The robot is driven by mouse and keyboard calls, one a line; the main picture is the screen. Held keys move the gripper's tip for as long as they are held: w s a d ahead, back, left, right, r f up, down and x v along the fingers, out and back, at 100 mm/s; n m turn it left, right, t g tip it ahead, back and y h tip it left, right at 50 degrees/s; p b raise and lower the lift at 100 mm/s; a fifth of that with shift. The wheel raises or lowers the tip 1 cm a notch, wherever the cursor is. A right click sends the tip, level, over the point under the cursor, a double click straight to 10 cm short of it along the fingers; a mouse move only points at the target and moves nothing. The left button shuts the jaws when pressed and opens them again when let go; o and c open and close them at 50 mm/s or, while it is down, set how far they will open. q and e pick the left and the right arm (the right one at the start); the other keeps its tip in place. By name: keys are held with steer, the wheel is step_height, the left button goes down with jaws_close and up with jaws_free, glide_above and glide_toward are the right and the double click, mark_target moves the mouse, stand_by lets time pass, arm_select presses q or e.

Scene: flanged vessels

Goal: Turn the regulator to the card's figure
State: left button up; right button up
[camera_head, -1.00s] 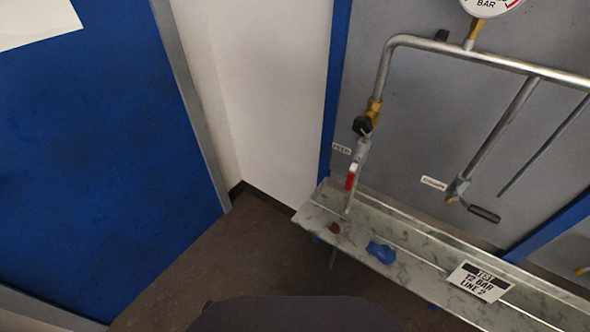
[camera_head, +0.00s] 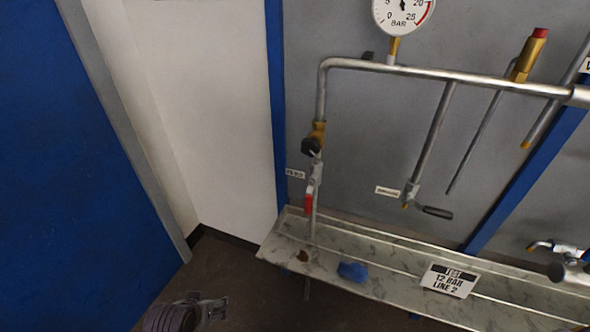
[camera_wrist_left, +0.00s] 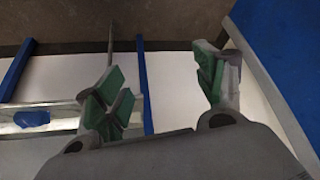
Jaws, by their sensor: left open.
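The card (camera_head: 449,280) reads "TEST 12 BAR LINE 2" and lies on the marbled ledge. The gauge (camera_head: 403,12), marked in BAR up to 25, is cut off by the top edge of the head view. The likely regulator is the black knob (camera_head: 311,146) on a brass body at the left pipe, above a red-handled valve (camera_head: 309,199). My left gripper (camera_head: 213,310) is low in the head view, below and left of the ledge, far from the knob. Its green-padded fingers (camera_wrist_left: 165,95) are apart and empty in the left wrist view. My right gripper is not seen.
A blue cloth (camera_head: 352,271) and a small brown item (camera_head: 303,256) lie on the ledge (camera_head: 390,262). A black-handled valve (camera_head: 434,211) hangs from a drop pipe. A brass fitting with a red cap (camera_head: 530,55) is at upper right. A blue panel stands left.

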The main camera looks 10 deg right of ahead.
arm_select(q)
steer(key=w+d+r+t+h, duration=0.1)
steer(key=w+d+r+t, duration=0.1)
steer(key=w+d+r, duration=0.3)
steer(key=w+d+r+t+h, duration=0.1)
steer(key=w+d+r+t, duration=0.15)
steer(key=r, duration=0.45)
steer(key=m+t+h, duration=0.4)
steer(key=t+h, duration=0.1)
steer(key=h, duration=0.2)
glide_toward(309, 148)
steer(key=v, duration=0.3)
steer(key=shift+w+d+r+b, duration=0.15)
steer(key=shift+r+b, duration=0.1)
steer(key=shift+b, duration=0.1)
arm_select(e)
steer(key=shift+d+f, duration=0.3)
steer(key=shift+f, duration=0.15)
arm_select(q)
steer(key=shift+p+x, duration=0.45)
steer(key=shift+x, duration=5.35)
steer(key=shift+f+p+x, duration=0.2)
steer(key=shift+p+x, duration=0.1)
steer(key=shift+x, duration=0.75)
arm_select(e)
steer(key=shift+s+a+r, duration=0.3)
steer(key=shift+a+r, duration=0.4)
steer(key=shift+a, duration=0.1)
